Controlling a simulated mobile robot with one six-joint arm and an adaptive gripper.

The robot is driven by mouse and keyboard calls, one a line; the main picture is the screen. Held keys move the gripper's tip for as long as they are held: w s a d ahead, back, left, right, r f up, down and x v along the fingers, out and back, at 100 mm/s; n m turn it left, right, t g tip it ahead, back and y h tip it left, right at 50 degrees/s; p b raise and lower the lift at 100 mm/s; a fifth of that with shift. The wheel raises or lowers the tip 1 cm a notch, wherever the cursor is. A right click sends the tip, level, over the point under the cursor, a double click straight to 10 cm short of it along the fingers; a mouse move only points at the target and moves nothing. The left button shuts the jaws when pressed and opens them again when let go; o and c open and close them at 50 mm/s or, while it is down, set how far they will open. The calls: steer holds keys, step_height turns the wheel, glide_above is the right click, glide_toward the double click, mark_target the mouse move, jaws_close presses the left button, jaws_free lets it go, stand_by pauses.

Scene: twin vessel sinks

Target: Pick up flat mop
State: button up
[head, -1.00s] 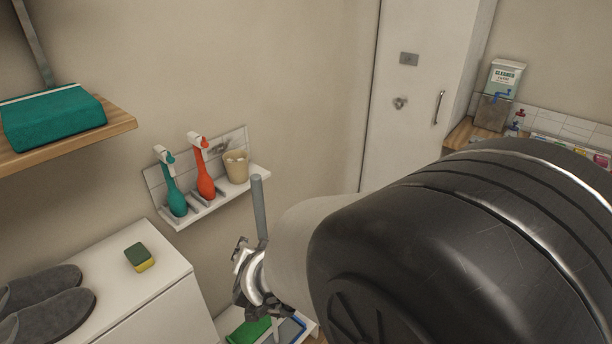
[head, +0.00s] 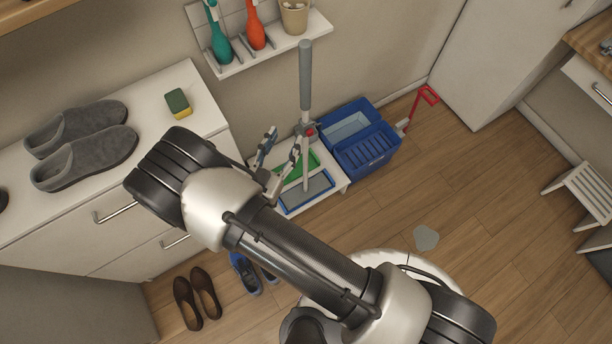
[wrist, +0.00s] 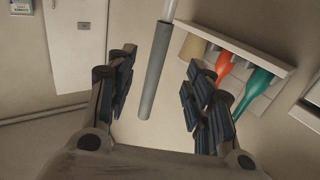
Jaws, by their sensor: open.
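The flat mop (head: 305,80) stands upright, with a grey grip on a thin pale pole. The pole runs down to a blue-edged flat part on a low white stand; I cannot tell exactly where the mop head ends. My gripper (head: 280,150) is open and empty, just left of the pole in the head view. In the wrist view the mop's grey grip (wrist: 154,72) shows in the gap between the open fingers (wrist: 160,92), nearer the left finger. No contact shows, and I cannot tell how deep the handle sits.
A wall shelf with a teal brush (head: 219,38), an orange brush (head: 255,28) and a beige cup (head: 295,16) is behind the mop. A blue bucket (head: 366,155) stands right of it. A white cabinet (head: 60,215) with grey slippers (head: 85,158) is left. Open floor lies right.

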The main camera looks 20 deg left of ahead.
mark_target(303, 103)
steer(key=w, duration=0.5)
steer(key=w+b, duration=0.1)
steer(key=w, duration=0.4)
steer(key=w+d+b, duration=0.1)
steer(key=w, duration=0.4)
steer(key=shift+w, duration=0.2)
steer(key=shift+c, duration=0.6)
jaws_close()
